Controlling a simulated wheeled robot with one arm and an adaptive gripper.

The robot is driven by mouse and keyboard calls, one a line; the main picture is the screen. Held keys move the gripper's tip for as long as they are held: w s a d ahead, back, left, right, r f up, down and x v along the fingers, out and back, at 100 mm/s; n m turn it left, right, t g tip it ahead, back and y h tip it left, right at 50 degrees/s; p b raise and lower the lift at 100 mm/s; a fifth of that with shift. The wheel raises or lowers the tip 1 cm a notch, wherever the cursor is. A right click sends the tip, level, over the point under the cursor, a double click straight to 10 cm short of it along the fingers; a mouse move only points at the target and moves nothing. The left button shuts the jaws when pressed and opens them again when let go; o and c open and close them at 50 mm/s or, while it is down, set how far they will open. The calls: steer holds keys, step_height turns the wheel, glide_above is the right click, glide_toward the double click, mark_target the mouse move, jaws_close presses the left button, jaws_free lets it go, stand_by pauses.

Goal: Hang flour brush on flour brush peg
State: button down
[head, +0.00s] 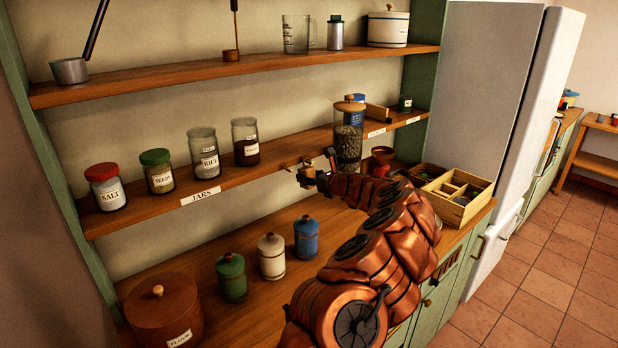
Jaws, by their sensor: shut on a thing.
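My gripper (318,173) is at the end of my copper-coloured arm, just in front of the middle shelf's front edge. It is shut on a small brown wooden piece (308,171), which I take to be the flour brush. Only a little of it shows; the fingers hide the rest. A small tan stub (287,166) shows at the shelf edge just left of the gripper; it may be the flour brush peg, but it is too small to be sure. I cannot tell whether the brush touches it.
Labelled jars (201,154) stand on the middle shelf (150,207), left of my gripper. A tall lidded jar (347,140) stands close on the right. Below are canisters (271,256), a flour bin (163,310) and a divided wooden box (457,210). Free counter lies behind the canisters.

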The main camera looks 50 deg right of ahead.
steer(key=c, duration=0.5)
jaws_free()
steer(key=shift+p+v, duration=0.5)
steer(key=shift+v, duration=0.65)
steer(key=shift+v, duration=1.2)
steer(key=shift+v, duration=5.9)
